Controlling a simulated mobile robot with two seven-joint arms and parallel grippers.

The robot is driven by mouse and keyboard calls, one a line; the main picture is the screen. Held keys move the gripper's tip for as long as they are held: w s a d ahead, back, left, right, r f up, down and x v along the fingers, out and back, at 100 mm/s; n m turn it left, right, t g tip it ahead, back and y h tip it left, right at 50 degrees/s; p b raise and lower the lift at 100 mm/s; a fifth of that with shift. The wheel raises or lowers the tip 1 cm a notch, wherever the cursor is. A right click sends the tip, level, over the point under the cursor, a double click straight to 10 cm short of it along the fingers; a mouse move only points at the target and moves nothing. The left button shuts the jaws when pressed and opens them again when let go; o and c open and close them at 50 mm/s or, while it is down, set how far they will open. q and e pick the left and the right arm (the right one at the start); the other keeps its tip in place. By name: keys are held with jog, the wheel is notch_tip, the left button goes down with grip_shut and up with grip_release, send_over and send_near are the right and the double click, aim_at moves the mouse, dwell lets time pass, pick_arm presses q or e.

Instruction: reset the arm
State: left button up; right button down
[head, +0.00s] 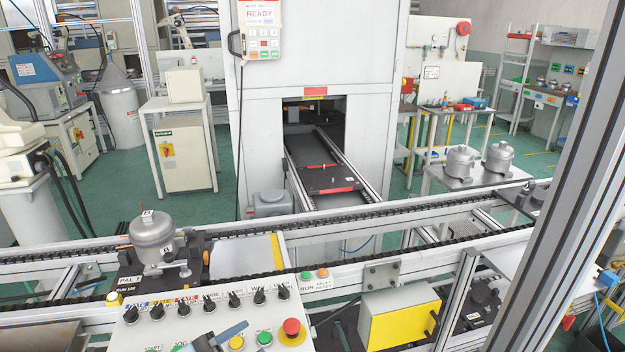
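A grey compressor (153,238) stands upright on a dark pallet fixture (128,262) on the conveyor at the left. A control panel (150,325) with a row of black knobs, a green button and a red mushroom button (291,327) fills the bottom foreground. A small grey and blue piece (232,332) shows over the panel at the bottom edge; I cannot tell what it belongs to.
A conveyor rail (420,249) crosses the view. Behind it stands a white machine cabinet (257,150) with an open bay and a dark slide (328,175). Two compressors (459,162) stand on a table at the right. A metal post (560,200) slants across the right side.

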pick_arm(q)
jog(key=s+a+f+n+t+y+p, duration=0.1)
jog(key=a+f+n+t+y, duration=0.2)
jog(key=f+n+y, duration=0.35)
jog(key=s+a+f+n+t+y+p, duration=0.1)
jog(key=s+a+f+n+t+y, duration=0.2)
jog(key=f+n+y, duration=0.4)
jog(key=s+a+f+n+g+y, duration=0.1)
jog(key=s+f+n+g+y, duration=0.1)
jog(key=s+f, duration=0.2)
jog(key=s+a+f+n+g+y+p, duration=0.1)
jog(key=s+f+n+g+y, duration=0.1)
jog(key=s+f, duration=0.3)
notch_tip(320, 180, down, 2)
jog(key=shift+a+g, duration=0.4)
jog(key=shift+g, duration=0.2)
